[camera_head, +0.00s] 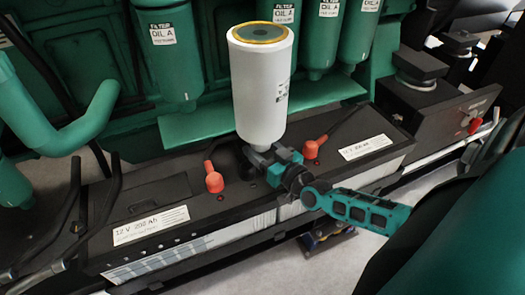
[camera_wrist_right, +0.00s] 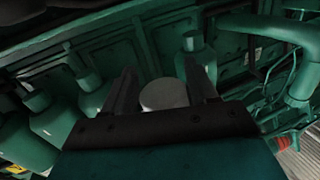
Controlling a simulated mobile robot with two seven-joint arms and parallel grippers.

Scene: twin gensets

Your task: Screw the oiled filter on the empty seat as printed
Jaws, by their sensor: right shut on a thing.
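A white filter (camera_head: 262,85) with a yellowish ring around its dark green top stands upright in the head view. My right gripper (camera_head: 270,158) is shut on its lower end and holds it above the batteries, in front of the green engine. In the right wrist view, the filter's pale round end (camera_wrist_right: 163,95) shows between the two dark fingers of the right gripper (camera_wrist_right: 163,85). Green filters labelled OIL A (camera_head: 170,45) hang in a row behind the white filter. I cannot make out the empty seat; the white filter covers part of the row. My left gripper is not in view.
Two black batteries with white labels (camera_head: 150,225) and red terminal caps (camera_head: 214,178) lie below. A green pipe (camera_head: 75,125) bends at the left. A dark box with a red knob (camera_head: 470,115) stands at the right. A green ledge (camera_head: 215,122) runs under the filters.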

